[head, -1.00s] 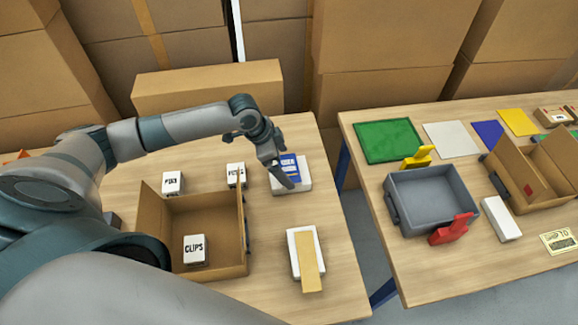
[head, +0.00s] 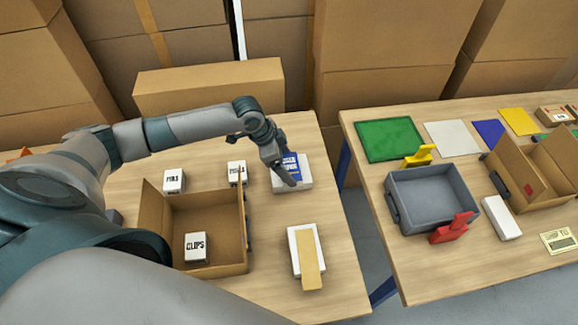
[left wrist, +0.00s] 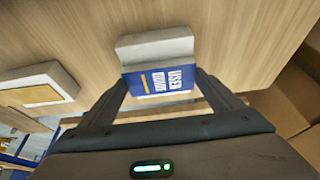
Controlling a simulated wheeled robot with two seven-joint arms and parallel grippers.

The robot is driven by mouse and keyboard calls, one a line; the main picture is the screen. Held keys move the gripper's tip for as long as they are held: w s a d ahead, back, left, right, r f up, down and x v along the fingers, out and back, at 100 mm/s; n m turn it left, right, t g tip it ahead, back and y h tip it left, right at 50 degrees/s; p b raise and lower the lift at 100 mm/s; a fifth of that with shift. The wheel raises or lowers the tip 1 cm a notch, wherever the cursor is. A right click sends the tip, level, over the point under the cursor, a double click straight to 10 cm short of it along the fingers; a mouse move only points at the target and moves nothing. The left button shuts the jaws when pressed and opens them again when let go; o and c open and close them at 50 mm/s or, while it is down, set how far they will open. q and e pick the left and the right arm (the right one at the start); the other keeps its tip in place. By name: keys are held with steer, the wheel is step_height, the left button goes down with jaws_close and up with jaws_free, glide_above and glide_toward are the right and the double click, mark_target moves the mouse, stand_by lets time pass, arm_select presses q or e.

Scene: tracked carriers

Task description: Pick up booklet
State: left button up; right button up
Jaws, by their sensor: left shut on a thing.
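The booklet (head: 290,162) is blue with white lettering and a yellow strip. In the head view it is at the far right of the left table, over a white block (head: 304,181). My left gripper (head: 287,178) is at the booklet and partly covers it. In the left wrist view the booklet (left wrist: 160,83) sits between the two fingers, which are shut on its sides. The white block (left wrist: 155,46) shows just beyond it. I cannot tell whether the booklet still touches the block. My right gripper is not in view.
An open cardboard box (head: 221,270) holds a CLIPS carton (head: 196,247). Two white cartons (head: 174,181) (head: 237,173) stand behind it. A second white block (head: 292,248) bears a tan strip (head: 309,262). A grey tote (head: 432,231) stands on the right table, across a gap.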

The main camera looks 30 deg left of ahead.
mark_target(286, 166)
arm_select(q)
steer(key=shift+r, duration=0.15)
steer(key=shift+w+r+b, duration=0.1)
steer(key=shift+r+b, duration=0.4)
steer(key=shift+r, duration=0.05)
step_height(286, 166, up, 2)
steer(key=shift+r+b, duration=0.2)
steer(key=shift+b, duration=0.45)
steer(key=s+d+r+b, duration=0.3)
steer(key=d+r, duration=0.4)
steer(key=d, duration=0.4)
steer(key=shift+s+d+r, duration=0.15)
